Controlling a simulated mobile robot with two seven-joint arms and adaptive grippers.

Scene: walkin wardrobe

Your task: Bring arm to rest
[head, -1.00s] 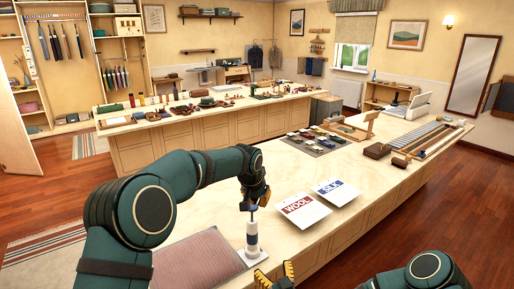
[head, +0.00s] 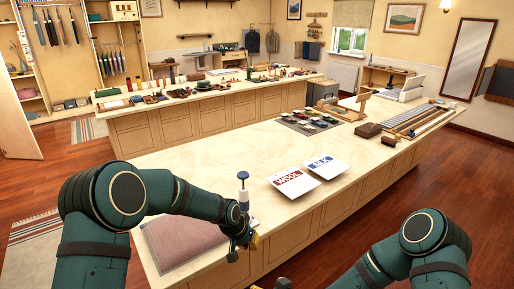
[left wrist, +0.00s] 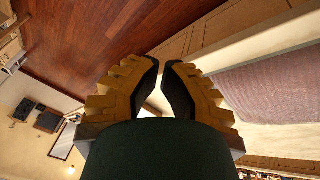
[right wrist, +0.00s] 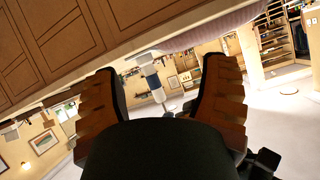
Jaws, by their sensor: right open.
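My left arm reaches in from the left in the head view and bends down at the counter's front edge. Its gripper (head: 240,252) hangs in front of the bottle there. In the left wrist view the two fingertips (left wrist: 161,62) are very close together, with no held object visible; whether they touch is unclear. My right arm (head: 425,245) is at the lower right, its gripper mostly cut off by the bottom edge. In the right wrist view the right fingers (right wrist: 160,68) are wide apart and empty, with the white and blue bottle (right wrist: 152,78) farther off between them.
The bottle (head: 243,190) stands upright on the pale counter (head: 220,150), by a pinkish ribbed mat (head: 185,243). The WOOL card (head: 290,182) and SILK card (head: 322,166) lie to its right. Wooden floor (head: 400,190) is open on the right.

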